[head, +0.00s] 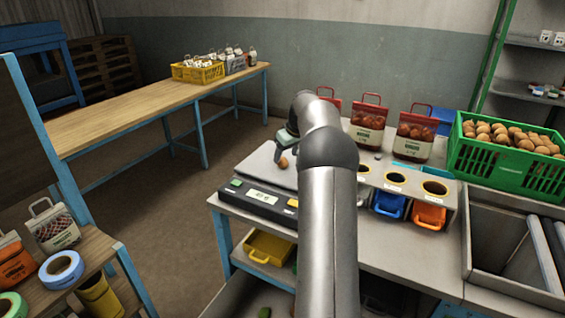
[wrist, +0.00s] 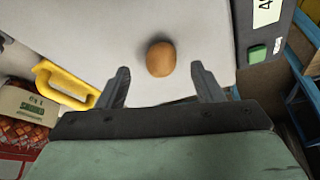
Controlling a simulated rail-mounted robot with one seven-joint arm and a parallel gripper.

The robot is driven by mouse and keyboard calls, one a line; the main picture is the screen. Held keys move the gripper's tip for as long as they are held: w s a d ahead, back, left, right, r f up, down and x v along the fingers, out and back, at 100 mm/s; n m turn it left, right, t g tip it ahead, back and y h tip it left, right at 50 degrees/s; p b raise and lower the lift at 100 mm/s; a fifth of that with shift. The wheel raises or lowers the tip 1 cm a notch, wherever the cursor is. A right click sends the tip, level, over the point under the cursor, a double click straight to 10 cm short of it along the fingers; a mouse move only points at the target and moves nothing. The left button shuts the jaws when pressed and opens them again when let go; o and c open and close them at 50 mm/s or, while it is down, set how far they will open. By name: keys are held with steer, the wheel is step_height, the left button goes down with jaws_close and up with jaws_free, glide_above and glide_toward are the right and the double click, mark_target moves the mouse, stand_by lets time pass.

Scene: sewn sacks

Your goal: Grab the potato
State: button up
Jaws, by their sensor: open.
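The potato (wrist: 161,59) is a small, brown, rounded lump lying on a pale flat scale plate (wrist: 100,25). In the head view the potato (head: 283,162) shows just below my gripper (head: 286,148), partly beside my arm. In the wrist view my gripper (wrist: 159,84) is open, with its two dark fingers apart. The potato lies beyond the fingertips, roughly centred between them, and nothing is held. The exact height of the fingers above the plate cannot be told.
The scale's display (head: 262,197) is in front of the plate. A yellow handle (wrist: 65,85) lies left of the fingers. Sacks (head: 416,133) and a green crate (head: 507,160) of potatoes stand to the right. A panel with round holes (head: 395,178) sits right of my arm.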

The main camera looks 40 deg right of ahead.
mark_target(284, 159)
steer(key=x, duration=0.3)
steer(key=shift+w+f+p, duration=0.1)
steer(key=shift+f+p, duration=0.1)
steer(key=shift+p, duration=0.1)
steer(key=shift+c, duration=0.3)
steer(key=c, duration=1.1)
steer(key=shift+r, duration=0.1)
